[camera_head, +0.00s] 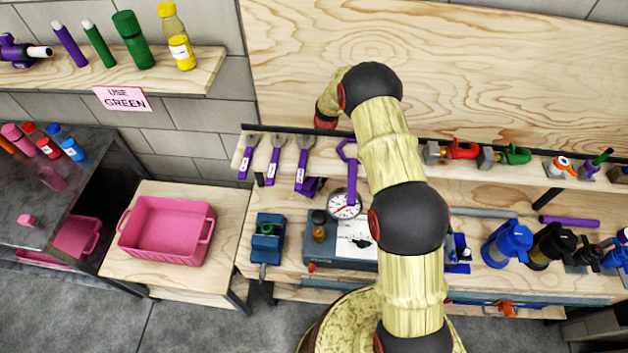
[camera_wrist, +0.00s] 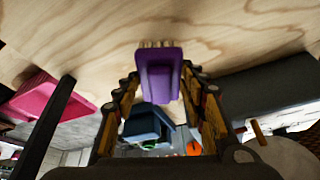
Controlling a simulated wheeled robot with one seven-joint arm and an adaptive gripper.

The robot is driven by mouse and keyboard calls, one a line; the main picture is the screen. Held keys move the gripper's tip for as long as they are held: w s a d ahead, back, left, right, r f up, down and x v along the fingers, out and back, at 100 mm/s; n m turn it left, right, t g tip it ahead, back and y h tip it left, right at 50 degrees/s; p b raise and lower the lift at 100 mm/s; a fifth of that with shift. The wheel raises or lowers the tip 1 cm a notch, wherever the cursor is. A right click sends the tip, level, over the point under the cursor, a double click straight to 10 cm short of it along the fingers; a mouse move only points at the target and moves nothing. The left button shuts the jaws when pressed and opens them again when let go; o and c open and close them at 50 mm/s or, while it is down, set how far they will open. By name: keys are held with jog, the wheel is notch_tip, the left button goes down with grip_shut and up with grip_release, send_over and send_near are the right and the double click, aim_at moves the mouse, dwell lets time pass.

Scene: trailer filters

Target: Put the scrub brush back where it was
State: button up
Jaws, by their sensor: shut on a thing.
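The scrub brush (camera_wrist: 160,72) is purple with short tan bristles. In the wrist view it sits between the fingers of my gripper (camera_wrist: 159,82), which is shut on it. The bristles point toward a pale wood surface at the top of that view; I cannot tell whether they touch it. In the head view my gripper is hidden below the wrist, behind the shelf edge and my arm. A purple patch under the shelf by the wrenches (camera_head: 301,169) may be the brush, but I cannot tell.
A blue vise (camera_head: 267,240) and a dial gauge (camera_head: 344,204) stand on the bench. A pink bin (camera_head: 130,238) sits on a low wooden table at left. The tool shelf (camera_head: 400,150) crosses above the bench. Several blue and black tools crowd the right.

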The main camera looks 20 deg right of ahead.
aim_at(314, 183)
jog(key=shift+d+f+b, duration=0.1)
jog(key=shift+f+b, duration=0.2)
jog(key=shift+f, duration=1.45)
jog(key=shift+f, duration=0.1)
jog(key=o, duration=1.1)
jog(key=v, duration=1.2)
jog(key=shift+s, duration=0.1)
